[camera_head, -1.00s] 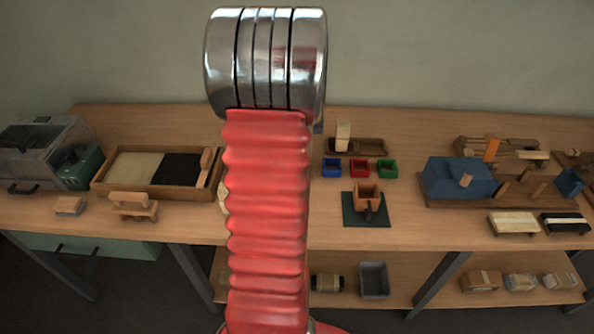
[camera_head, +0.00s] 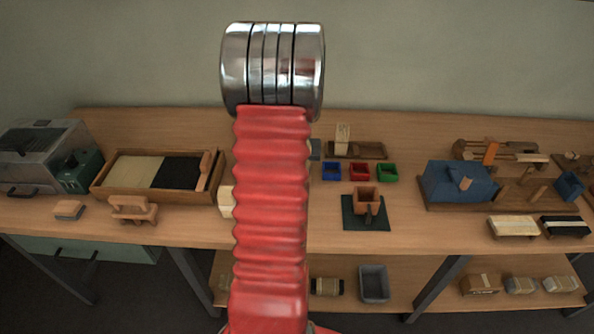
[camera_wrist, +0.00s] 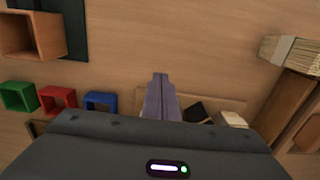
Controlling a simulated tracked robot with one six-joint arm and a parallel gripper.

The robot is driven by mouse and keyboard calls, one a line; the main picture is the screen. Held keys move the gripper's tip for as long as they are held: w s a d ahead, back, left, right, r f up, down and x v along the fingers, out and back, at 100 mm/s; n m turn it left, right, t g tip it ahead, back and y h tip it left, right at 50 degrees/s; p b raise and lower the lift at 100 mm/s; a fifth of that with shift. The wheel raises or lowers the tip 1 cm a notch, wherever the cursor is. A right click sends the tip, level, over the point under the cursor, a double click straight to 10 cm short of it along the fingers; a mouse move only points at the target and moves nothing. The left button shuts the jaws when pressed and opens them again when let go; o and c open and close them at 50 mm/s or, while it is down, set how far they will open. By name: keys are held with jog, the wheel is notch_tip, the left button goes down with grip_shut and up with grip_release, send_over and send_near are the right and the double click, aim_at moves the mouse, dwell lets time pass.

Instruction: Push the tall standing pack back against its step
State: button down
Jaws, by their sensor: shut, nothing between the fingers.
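A tall pale pack (camera_head: 343,136) stands upright at the left end of a low wooden tray (camera_head: 372,150), behind the small coloured boxes in the head view. I cannot make out a gap between the pack and any step.
Blue (camera_head: 332,171), red (camera_head: 359,171) and green (camera_head: 387,172) boxes stand in front of the tray. A terracotta box (camera_head: 366,200) sits on a dark mat. A pale bundle (camera_wrist: 292,50) and a wooden bristle tray (camera_wrist: 272,108) lie on the wrist view's right.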

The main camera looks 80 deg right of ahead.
jog(key=shift+f, duration=0.75)
jog(key=shift+d+f, duration=0.2)
jog(key=shift+w+d, duration=0.25)
jog(key=shift+d, duration=0.65)
jog(key=shift+w+d, duration=0.2)
jog(key=shift+d, duration=0.65)
jog(key=shift+d, duration=0.1)
jog(key=shift+w+d+r, duration=0.1)
jog(key=shift+w+d, duration=0.15)
jog(key=shift+d, duration=0.75)
